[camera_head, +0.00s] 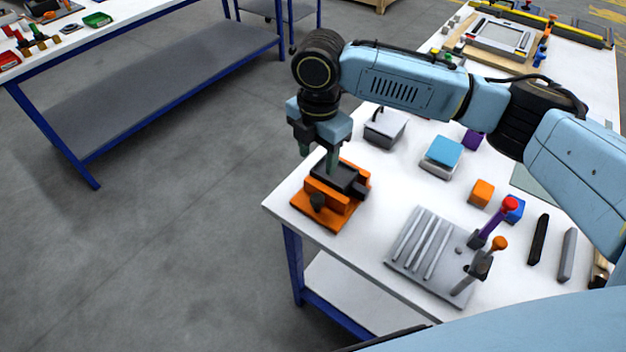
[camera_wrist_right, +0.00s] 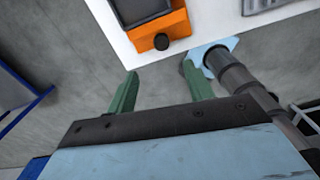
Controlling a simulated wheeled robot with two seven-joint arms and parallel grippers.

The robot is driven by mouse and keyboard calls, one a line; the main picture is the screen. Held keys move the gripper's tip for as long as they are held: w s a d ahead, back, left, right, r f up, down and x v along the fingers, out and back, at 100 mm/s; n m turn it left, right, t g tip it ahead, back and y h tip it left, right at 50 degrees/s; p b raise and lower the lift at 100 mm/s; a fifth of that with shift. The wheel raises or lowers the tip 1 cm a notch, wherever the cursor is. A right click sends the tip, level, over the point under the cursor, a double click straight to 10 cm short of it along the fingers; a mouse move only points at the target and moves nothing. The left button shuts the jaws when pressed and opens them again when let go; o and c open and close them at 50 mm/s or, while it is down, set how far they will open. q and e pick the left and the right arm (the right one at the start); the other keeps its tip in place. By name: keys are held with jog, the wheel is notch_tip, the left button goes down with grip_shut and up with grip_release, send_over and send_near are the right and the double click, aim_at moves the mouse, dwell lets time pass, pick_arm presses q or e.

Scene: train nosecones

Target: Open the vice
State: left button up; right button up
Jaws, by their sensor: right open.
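The vice (camera_head: 340,208) is an orange block with dark jaws on an orange base, at the near left corner of the white table. A dark round knob (camera_head: 317,201) sits on its front face. My right gripper (camera_head: 319,156) hangs just above and behind the vice in the head view, its green fingers apart and empty. In the right wrist view the vice (camera_wrist_right: 175,25) is at the top, with its black knob (camera_wrist_right: 161,42) facing the gap between the open fingers (camera_wrist_right: 162,84). The fingers look apart from the knob. My left gripper is not in view.
On the white table (camera_head: 384,272) are a grey grooved plate (camera_head: 420,245) with upright handles, an orange cube (camera_head: 481,193), a blue-topped block (camera_head: 442,153) and a grey box (camera_head: 385,128). The table's left edge runs close to the vice, with open floor beyond.

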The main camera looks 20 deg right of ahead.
aim_at(318, 198)
notch_tip(318, 198, down, 13)
jog(key=shift+s+f, duration=0.1)
jog(key=shift+s, duration=0.05)
dwell(0.4)
jog(key=c, duration=1)
